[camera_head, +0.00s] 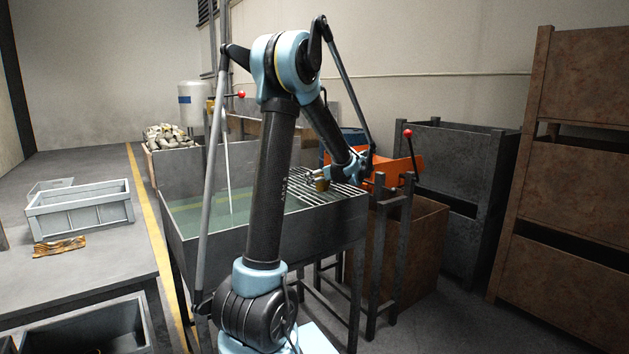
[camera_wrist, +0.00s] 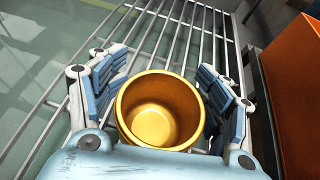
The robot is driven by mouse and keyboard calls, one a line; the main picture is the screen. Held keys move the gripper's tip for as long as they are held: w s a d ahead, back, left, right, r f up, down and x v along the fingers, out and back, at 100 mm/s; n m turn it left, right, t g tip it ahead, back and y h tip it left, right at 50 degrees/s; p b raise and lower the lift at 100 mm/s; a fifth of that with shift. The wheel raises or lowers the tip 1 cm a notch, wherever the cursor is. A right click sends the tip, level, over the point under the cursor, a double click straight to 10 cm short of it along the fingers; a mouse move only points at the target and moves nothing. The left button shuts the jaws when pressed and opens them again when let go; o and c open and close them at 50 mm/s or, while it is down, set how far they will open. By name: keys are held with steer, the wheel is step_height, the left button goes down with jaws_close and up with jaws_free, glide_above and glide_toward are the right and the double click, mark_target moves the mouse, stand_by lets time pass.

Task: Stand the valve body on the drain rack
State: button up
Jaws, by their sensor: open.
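The valve body (camera_wrist: 160,110) is a gold, round, hollow piece, its open mouth toward the wrist camera. It sits between the two blue-padded fingers of my gripper (camera_wrist: 166,78), which are open on either side of it. In the head view the valve body (camera_head: 322,185) shows as a small brass piece by my gripper (camera_head: 336,176), over the drain rack (camera_head: 346,192). The rack's parallel bars (camera_wrist: 191,42) run behind the valve body in the wrist view. The valve body looks upright on or just above the bars; its base is hidden.
A steel tank (camera_head: 320,217) with greenish liquid (camera_head: 205,212) lies left of and below the rack. An orange part (camera_head: 402,172) stands close right of my gripper. Dark bins (camera_head: 455,165) and brown bins (camera_head: 575,185) stand at right. A grey crate (camera_head: 82,212) rests on the left table.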

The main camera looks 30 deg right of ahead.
steer(key=shift+r, duration=0.1)
steer(key=v, duration=1.2)
steer(key=shift+a, duration=0.1)
